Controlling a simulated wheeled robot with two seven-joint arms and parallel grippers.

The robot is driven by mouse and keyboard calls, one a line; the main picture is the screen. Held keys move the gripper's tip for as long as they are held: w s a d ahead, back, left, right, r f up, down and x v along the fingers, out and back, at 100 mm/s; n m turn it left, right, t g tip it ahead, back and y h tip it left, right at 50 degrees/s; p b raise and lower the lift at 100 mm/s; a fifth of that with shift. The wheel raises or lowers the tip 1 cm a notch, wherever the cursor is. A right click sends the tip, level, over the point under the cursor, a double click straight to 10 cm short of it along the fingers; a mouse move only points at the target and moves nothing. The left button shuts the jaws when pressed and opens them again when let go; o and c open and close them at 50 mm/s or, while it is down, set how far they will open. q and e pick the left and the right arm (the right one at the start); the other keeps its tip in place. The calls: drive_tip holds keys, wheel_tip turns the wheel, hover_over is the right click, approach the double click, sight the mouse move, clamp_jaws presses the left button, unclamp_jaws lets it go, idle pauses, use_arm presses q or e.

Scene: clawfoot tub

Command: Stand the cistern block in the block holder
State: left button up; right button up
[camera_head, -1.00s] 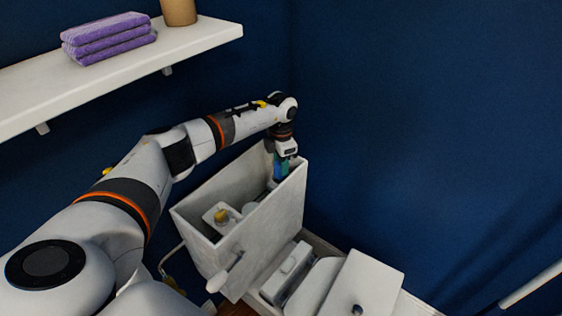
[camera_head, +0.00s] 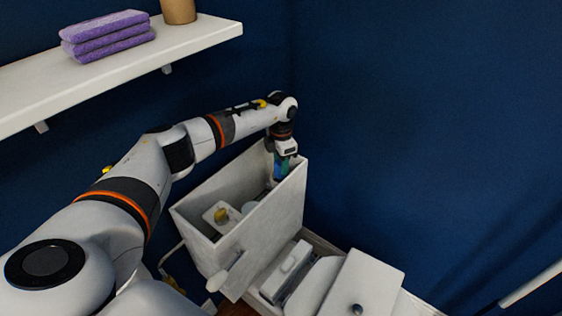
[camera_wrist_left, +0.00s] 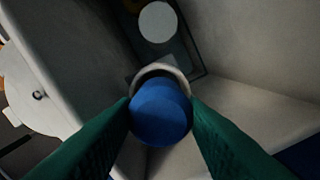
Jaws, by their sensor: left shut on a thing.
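The cistern block is a blue round-topped piece (camera_wrist_left: 160,112) between the two green fingers in the left wrist view. My left gripper (camera_head: 280,177) reaches down into the far right corner of the open white cistern (camera_head: 262,234) and is shut on the block. A pale curved rim (camera_wrist_left: 163,70), which looks like the block holder, shows just beyond the block's far side. The block covers the rest of it, so I cannot tell whether the block is inside it or above it. In the head view the cistern's front wall hides the fingertips. My right gripper is not in view.
Inside the cistern stands a white fitting with a yellow top (camera_head: 221,214). A white lever (camera_head: 227,270) sticks out of the front wall. A shelf (camera_head: 205,38) with folded purple towels (camera_head: 108,38) hangs upper left. The blue wall (camera_head: 430,130) is close behind.

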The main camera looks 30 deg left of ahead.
use_arm(q)
drive_tip(key=shift+f+b, duration=0.35)
drive_tip(key=shift+f, duration=0.2)
drive_tip(key=shift+f+b, duration=0.8)
drive_tip(key=shift+f, duration=0.25)
idle(0.6)
drive_tip(key=o, duration=1)
drive_tip(key=shift+c, duration=0.2)
drive_tip(key=shift+r, duration=0.1)
drive_tip(key=shift+d+r+p, duration=0.1)
drive_tip(key=shift+r+p, duration=1.4)
drive_tip(key=shift+r, duration=0.4)
drive_tip(key=shift+r+p, duration=1.2)
drive_tip(key=shift+r, duration=0.35)
